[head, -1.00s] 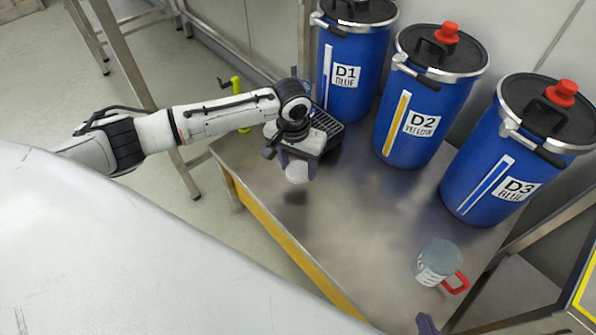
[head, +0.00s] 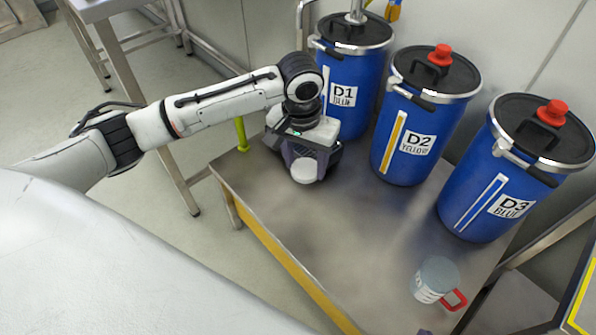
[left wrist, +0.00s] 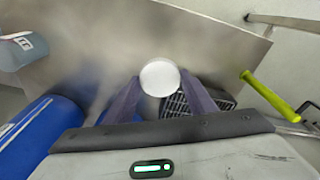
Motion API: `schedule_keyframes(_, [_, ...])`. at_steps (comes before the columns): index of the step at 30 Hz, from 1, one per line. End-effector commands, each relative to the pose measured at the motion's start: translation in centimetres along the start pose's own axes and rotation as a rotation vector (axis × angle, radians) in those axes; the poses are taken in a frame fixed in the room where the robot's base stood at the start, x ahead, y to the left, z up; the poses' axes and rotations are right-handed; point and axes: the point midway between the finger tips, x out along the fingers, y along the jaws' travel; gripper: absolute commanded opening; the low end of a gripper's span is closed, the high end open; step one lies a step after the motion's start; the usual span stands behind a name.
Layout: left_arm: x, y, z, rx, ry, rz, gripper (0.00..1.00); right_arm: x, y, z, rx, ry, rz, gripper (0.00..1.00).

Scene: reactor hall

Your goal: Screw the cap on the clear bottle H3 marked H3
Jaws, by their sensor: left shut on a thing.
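My left gripper (head: 303,166) is shut on a white round cap (head: 304,172) above the left end of the steel table. In the left wrist view the cap (left wrist: 160,77) is a plain white disc between the purple fingers. I see no clear bottle that I can read as H3. A grey-blue container (head: 435,277) with a red handle and a white label stands at the table's right. Its label is too small to read. A purple tip at the bottom edge, perhaps of my right gripper (head: 425,332), barely shows.
Blue drums D1 (head: 343,96), D2 (head: 417,144) and D3 (head: 508,206) stand along the table's back. A dark gridded tray (left wrist: 222,97) lies behind the left gripper. A green handle (left wrist: 270,96) is beside the table. The steel table's (head: 340,245) middle is clear.

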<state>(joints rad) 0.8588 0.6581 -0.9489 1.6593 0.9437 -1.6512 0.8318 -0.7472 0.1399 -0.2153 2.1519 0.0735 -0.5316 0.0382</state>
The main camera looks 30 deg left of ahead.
Motion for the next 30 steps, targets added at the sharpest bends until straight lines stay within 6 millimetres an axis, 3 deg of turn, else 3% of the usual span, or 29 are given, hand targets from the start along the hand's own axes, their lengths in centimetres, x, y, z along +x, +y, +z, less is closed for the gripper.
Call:
schedule_keyframes(1, [-2.6, 0.7, 0.1, 0.009, 0.011, 0.003, 0.30, 0.0, 0.0, 0.0, 0.000, 0.000, 0.000, 0.00])
schedule_keyframes(6, [-9.5, 1.6, 2.0, 0.031, 0.009, 0.003, 0.30, 0.0, 0.0, 0.0, 0.000, 0.000, 0.000, 0.00])
schedule_keyframes(12, [-14.2, 1.5, 4.2, 0.056, 0.004, 0.005, 0.30, 0.0, 0.0, 0.0, 0.000, 0.001, 0.000, 0.00])
schedule_keyframes(23, [-15.2, 1.3, 4.8, 0.062, -0.001, 0.006, 0.30, 0.0, 0.0, -0.1, 0.000, 0.001, 0.000, 0.00])
schedule_keyframes(28, [-15.1, 1.3, 4.8, 0.062, -0.001, 0.007, 0.30, 0.0, 0.0, -0.1, -0.001, 0.002, 0.000, 0.27])
schedule_keyframes(30, [-15.1, 1.3, 4.8, 0.062, -0.001, 0.007, 0.30, 0.0, 0.0, -0.1, -0.001, 0.002, 0.000, 0.31])
